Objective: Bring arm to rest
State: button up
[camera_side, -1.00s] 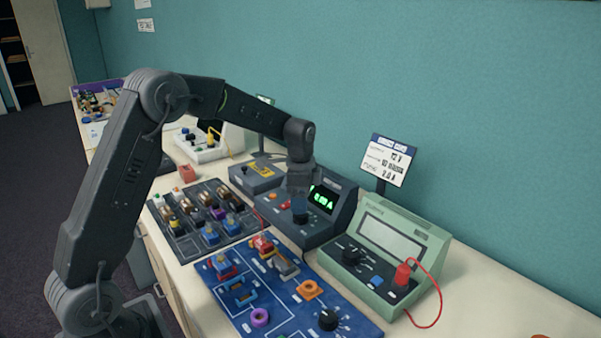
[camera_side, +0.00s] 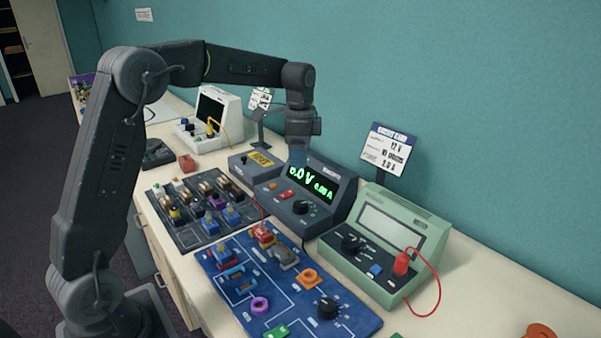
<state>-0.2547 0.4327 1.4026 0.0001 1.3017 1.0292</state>
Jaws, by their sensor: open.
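My gripper (camera_side: 298,156) hangs pointing down above the back edge of the dark power supply (camera_side: 318,207), in front of the teal wall. Its jaws are small and dark here, and nothing shows held in them. The supply's display is lit green and reads about 0 V and 0.00 A. The supply's round knob (camera_side: 303,207) is in plain view below the gripper. The gripper appears clear of the supply, though the exact gap is hard to judge.
A blue circuit board (camera_side: 215,271) with several parts lies in front. A dark parts tray (camera_side: 157,190) is left of it. A green meter (camera_side: 425,228) with a red lead and a sign card (camera_side: 389,149) stand right. A white instrument (camera_side: 222,110) stands behind. The front-right bench is mostly clear.

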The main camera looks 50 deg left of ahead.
jog(key=s+d+r+n+t, duration=0.1)
jog(key=s+d+r+n, duration=0.1)
jog(key=s+d+r, duration=0.3)
jog(key=s+d+f+n+t, duration=0.1)
jog(key=s+d+n+t, duration=0.1)
jog(key=s, duration=0.9)
jog(key=s+d+f+n+t, duration=0.1)
jog(key=s+d+n, duration=0.3)
jog(key=s, duration=0.7)
jog(key=shift+d+f+n+t, duration=0.4)
jog(key=shift+d+t, duration=0.2)
jog(key=shift+t, duration=0.2)
